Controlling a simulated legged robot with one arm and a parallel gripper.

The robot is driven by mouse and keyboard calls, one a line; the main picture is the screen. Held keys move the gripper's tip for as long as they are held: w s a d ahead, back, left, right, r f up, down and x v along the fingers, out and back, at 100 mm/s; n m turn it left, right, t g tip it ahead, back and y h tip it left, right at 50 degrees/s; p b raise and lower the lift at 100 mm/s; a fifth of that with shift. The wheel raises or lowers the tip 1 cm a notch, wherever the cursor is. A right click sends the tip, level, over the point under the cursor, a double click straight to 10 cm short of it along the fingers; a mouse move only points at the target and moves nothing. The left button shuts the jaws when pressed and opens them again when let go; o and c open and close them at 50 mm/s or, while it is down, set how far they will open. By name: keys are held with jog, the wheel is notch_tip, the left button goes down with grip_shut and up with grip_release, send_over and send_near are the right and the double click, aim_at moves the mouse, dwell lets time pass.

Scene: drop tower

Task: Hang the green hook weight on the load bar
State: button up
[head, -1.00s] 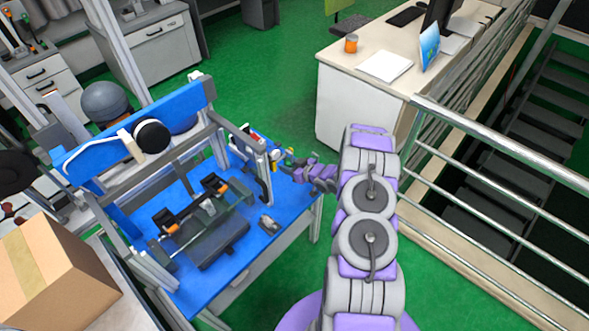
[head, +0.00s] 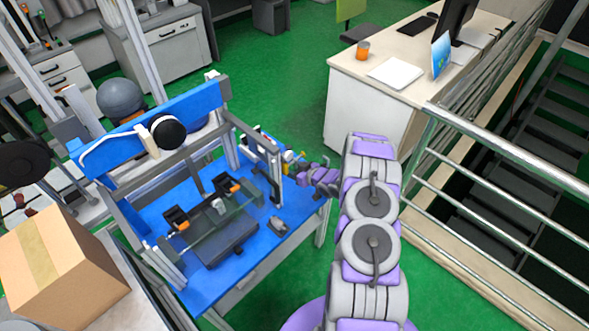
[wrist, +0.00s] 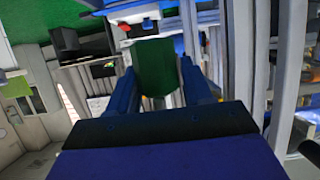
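In the wrist view a dark green block, which I take to be the green hook weight (wrist: 157,72), sits between the two blue fingers of my gripper (wrist: 158,85). The fingers flank it on both sides and appear closed on it; its hook is not visible. In the head view my gripper (head: 303,170) is small, beside the right end of the blue drop-tower bench, near the grey upright frame. The weight is too small there to make out clearly. I cannot tell for certain which part is the load bar.
The drop tower's blue top beam (head: 155,128) and grey upright (head: 268,165) stand left of my gripper. The blue bench (head: 190,290) carries a dark fixture. A cardboard box (head: 60,265) is at lower left. Metal railings (head: 500,150) stand right. Green floor lies beyond the bench.

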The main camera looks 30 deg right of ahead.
jog(key=shift+o, duration=1.4)
jog(key=shift+d+f, duration=0.1)
jog(key=shift+d, duration=0.05)
jog(key=shift+o, duration=0.3)
jog(key=shift+s+d, duration=0.1)
jog(key=shift+d, duration=0.4)
jog(key=shift+a, duration=0.45)
jog(key=shift+d, duration=0.15)
jog(key=p+v, duration=0.2)
jog(key=v, duration=1.5)
jog(key=shift+d+p, duration=0.15)
jog(key=shift+p, duration=0.15)
